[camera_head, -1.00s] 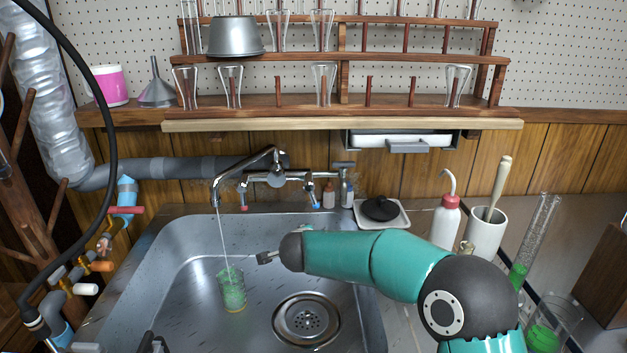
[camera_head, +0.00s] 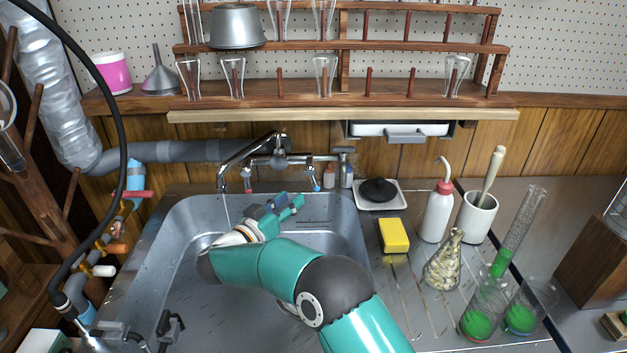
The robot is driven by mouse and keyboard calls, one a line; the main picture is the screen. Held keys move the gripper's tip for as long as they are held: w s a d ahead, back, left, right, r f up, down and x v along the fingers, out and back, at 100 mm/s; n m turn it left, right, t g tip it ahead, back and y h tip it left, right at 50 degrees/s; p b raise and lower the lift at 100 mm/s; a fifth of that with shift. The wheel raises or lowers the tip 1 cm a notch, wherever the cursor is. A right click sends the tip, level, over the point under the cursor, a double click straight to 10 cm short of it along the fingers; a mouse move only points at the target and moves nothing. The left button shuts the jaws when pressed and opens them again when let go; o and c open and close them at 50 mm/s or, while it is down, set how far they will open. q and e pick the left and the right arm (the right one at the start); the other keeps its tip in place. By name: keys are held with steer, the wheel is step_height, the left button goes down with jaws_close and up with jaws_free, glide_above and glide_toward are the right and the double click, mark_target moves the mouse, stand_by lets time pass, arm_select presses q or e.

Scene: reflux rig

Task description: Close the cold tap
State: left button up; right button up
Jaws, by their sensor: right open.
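The cold tap (camera_head: 314,176) is the blue-tipped lever on the right side of the chrome wall mixer (camera_head: 279,160). A red-tipped lever (camera_head: 247,178) is on its left side. The spout (camera_head: 222,180) reaches left over the sink, and a thin stream of water (camera_head: 227,208) runs from it. My right gripper (camera_head: 284,205) is open and empty. It is over the sink, below and left of the cold tap in the picture, apart from it. My right arm hides the glass in the sink and most of the drain.
The steel sink (camera_head: 346,228) lies below the mixer. Small bottles (camera_head: 346,175) stand close right of the cold tap. A black-topped white dish (camera_head: 378,192), yellow sponge (camera_head: 394,235), wash bottle (camera_head: 438,215) and flask (camera_head: 444,265) stand right of the sink. A wooden shelf (camera_head: 340,115) overhangs behind.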

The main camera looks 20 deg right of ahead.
mark_target(312, 181)
steer(key=x, duration=1.1)
jaws_close()
